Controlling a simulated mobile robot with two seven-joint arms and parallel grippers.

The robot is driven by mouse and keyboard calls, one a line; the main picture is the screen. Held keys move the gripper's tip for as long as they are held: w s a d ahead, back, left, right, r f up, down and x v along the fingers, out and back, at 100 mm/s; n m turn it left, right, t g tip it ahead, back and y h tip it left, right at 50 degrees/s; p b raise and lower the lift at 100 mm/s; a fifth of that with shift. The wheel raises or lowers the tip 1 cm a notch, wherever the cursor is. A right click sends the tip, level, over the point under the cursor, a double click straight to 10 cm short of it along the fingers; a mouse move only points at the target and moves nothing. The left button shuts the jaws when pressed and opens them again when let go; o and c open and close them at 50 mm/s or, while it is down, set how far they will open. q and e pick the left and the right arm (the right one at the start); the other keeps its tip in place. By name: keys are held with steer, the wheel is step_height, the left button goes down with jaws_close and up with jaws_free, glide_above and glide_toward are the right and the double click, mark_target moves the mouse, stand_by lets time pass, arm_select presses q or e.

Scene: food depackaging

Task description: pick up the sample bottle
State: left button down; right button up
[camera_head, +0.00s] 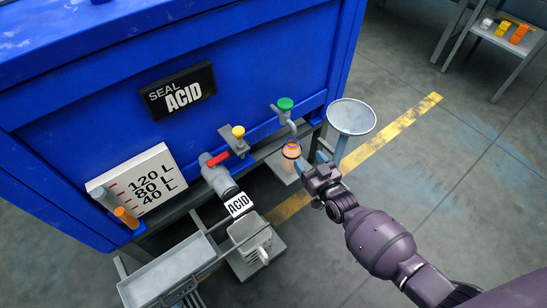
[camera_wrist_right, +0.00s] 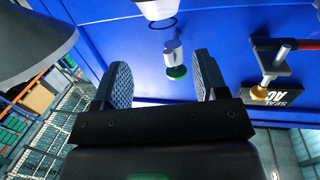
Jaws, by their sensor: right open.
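The sample bottle, a small orange bottle with a pale upper part (camera_head: 291,152), stands on a small grey shelf (camera_head: 281,171) below the green-knobbed tap (camera_head: 285,104). My right gripper (camera_head: 317,160) is open and empty, just right of the bottle, with its fingers pointing toward it. A gap shows between them. In the right wrist view, the two spread fingers (camera_wrist_right: 160,84) have nothing between their pads, and the green knob (camera_wrist_right: 176,73) shows beyond them. I cannot tell the bottle for certain in that view. My left gripper is not in view.
A round grey dish on a post (camera_head: 352,116) stands close behind my right gripper. The blue tank (camera_head: 95,110) has a yellow-knobbed tap (camera_head: 238,132) and a red-handled acid pipe (camera_head: 217,159). A grey jug (camera_head: 250,236) and tray (camera_head: 165,277) stand front left.

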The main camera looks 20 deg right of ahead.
mark_target(295, 145)
steer(key=shift+w+a+f+b, duration=0.1)
steer(key=shift+w+a+b, duration=0.15)
steer(key=shift+w, duration=0.8)
steer(key=shift+w+a+b, duration=0.1)
steer(key=shift+w+b, duration=0.2)
steer(key=shift+w, duration=0.7)
steer(key=shift+w+a+f+b, duration=0.1)
steer(key=shift+w+a+b, duration=0.15)
steer(key=shift+w, duration=0.8)
steer(key=w, duration=0.1)
steer(key=w+b, duration=0.1)
steer(key=w, duration=0.1)
steer(key=shift+w+a+f+b, duration=0.1)
steer(key=shift+w+a+b, duration=0.2)
steer(key=shift+a, duration=0.1)
steer(key=shift+w+a+r, duration=0.1)
steer(key=shift+w+r, duration=0.15)
steer(key=shift+w, duration=0.45)
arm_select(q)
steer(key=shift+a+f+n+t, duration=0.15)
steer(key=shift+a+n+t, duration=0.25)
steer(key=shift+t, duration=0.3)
arm_select(e)
jaws_close()
